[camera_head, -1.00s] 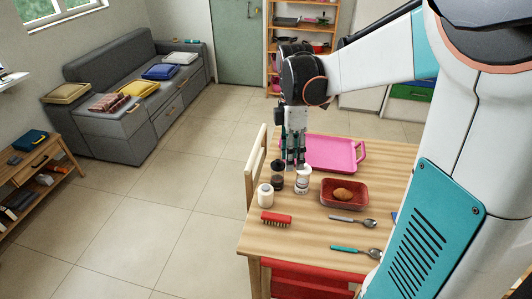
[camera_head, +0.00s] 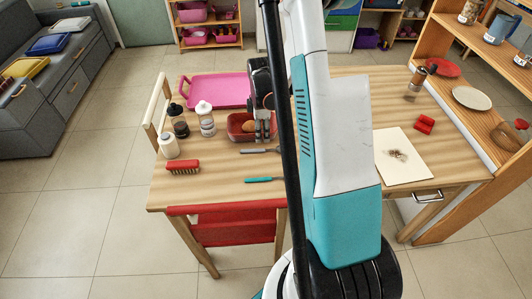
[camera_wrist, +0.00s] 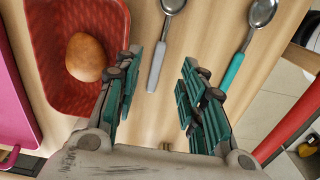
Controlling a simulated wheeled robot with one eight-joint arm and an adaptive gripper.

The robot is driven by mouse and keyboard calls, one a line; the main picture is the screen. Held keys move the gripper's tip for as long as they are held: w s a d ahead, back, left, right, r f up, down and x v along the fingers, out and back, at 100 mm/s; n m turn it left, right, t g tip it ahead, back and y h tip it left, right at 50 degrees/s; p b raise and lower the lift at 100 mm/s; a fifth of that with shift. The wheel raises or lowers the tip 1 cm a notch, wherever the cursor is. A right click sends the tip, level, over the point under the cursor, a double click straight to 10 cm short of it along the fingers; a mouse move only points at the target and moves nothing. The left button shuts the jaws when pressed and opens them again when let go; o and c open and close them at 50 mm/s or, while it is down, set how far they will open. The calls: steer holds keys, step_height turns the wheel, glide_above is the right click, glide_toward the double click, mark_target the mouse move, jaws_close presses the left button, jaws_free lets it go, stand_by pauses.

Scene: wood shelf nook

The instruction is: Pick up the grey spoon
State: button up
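The grey spoon (camera_wrist: 156,65) lies flat on the wooden table in the wrist view, its bowl at the top and its grey handle pointing toward me. In the head view only its handle (camera_head: 254,151) shows clearly; my arm hides the rest. My gripper (camera_wrist: 160,72) is open and empty, its teal-padded fingers spread on either side of the handle's end as seen from the wrist. In the head view my gripper (camera_head: 263,136) points down just behind the spoon. I cannot tell its exact height above the table.
A red tray (camera_wrist: 115,20) with a brown bread roll (camera_wrist: 86,57) is close on the left. A teal-handled spoon (camera_wrist: 236,70) lies to the right. A pink tray (camera_head: 215,92), bottles (camera_head: 206,120), red brush (camera_head: 183,167) and white board (camera_head: 404,160) are also on the table.

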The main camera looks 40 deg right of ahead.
mark_target(263, 150)
step_height(263, 150, down, 8)
steer(key=b, duration=0.3)
steer(key=shift+s+d+f, duration=0.1)
steer(key=shift+f, duration=0.1)
steer(key=shift+r, duration=0.1)
steer(key=shift+c, duration=0.4)
jaws_close()
